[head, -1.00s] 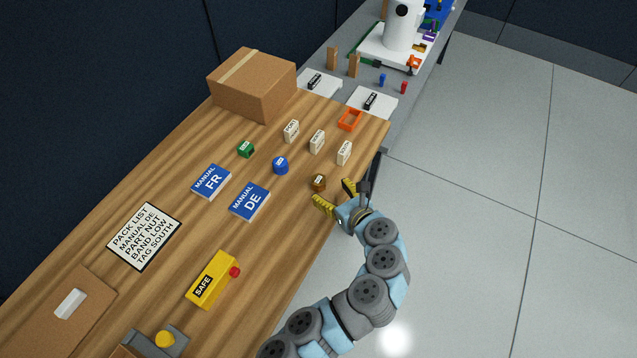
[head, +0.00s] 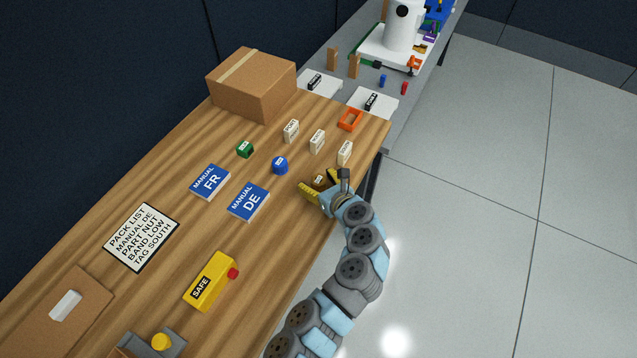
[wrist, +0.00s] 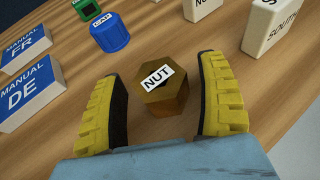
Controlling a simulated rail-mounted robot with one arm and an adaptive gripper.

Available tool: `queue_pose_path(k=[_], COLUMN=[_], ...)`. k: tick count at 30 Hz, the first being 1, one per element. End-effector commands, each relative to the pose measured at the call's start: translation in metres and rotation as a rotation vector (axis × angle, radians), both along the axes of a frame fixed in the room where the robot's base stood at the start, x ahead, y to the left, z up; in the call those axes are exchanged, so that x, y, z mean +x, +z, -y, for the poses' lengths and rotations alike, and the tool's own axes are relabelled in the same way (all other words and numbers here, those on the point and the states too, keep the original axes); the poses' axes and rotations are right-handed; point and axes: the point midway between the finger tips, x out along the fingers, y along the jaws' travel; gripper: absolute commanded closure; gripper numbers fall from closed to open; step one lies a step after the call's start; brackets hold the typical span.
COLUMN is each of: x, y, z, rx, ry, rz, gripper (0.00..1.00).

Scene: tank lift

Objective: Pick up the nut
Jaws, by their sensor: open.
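The nut (wrist: 165,92) is a brown, bronze-like hexagonal block with a white NUT label on top. It stands on the wooden table between my yellow fingers in the wrist view. In the head view the nut (head: 319,181) sits near the table's right edge, partly hidden by my gripper. My gripper (wrist: 165,108) is open, with one finger on each side of the nut and a visible gap on both sides. It also shows in the head view (head: 320,186), low over the table edge.
A blue cap (wrist: 110,33) and a green block (wrist: 87,8) stand beyond the nut to the left. Blue manuals (head: 249,201) lie to the left. White tag blocks, one marked SOUTH (wrist: 272,27), stand behind on the right. An orange frame (head: 350,119) lies near the far table edge.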

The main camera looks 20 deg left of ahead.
Motion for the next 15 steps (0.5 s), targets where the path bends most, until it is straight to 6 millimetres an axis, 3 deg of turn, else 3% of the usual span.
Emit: queue_pose_path(k=[6, 13, 15], x=[0.0006, 0.0007, 0.0007], y=[0.0005, 0.0008, 0.0008], z=[0.0004, 0.0007, 0.0007], rx=[0.0, 0.0, 0.0], ry=[-0.002, -0.002, -0.002], rz=[0.001, 0.002, 0.002], gripper=[0.3, 0.96, 1.0])
